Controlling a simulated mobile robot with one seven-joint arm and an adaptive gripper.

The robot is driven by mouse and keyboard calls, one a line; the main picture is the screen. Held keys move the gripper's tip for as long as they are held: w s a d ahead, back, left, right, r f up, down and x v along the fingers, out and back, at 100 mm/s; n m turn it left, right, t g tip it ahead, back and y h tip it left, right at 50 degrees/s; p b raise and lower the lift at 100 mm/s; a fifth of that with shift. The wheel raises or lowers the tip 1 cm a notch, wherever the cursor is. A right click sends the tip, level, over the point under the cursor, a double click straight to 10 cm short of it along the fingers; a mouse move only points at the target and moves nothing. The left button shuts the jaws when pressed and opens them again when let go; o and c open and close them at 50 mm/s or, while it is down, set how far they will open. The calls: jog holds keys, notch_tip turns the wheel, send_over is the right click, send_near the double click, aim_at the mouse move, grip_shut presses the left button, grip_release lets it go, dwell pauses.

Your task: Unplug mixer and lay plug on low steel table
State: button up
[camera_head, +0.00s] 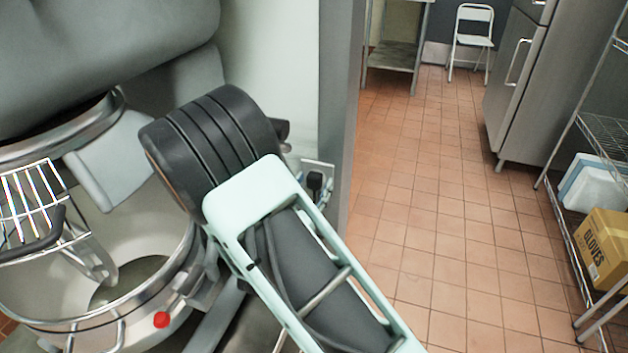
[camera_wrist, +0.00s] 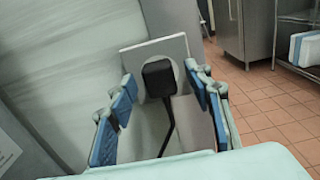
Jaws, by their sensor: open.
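The black plug (camera_wrist: 158,78) sits in the wall outlet, whose light square plate (camera_wrist: 172,47) is tilted in the wrist view. Its black cord (camera_wrist: 169,122) hangs down from it. In the head view the plug (camera_head: 315,181) shows just right of my arm. My gripper (camera_wrist: 160,97) is open, with blue-padded fingers on both sides of the plug and no clear contact. I cannot identify the low steel table for certain.
A steel table (camera_head: 392,54) stands at the far back, by a white folding chair (camera_head: 472,40). A steel fridge (camera_head: 530,75) and a wire shelf (camera_head: 600,134) with a yellow gloves box (camera_head: 603,245) line the right. The tiled floor between is clear.

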grip_shut()
jog(key=shift+s+a, duration=0.1)
jog(key=shift+s, duration=0.05)
jog(key=shift+v, duration=2.85)
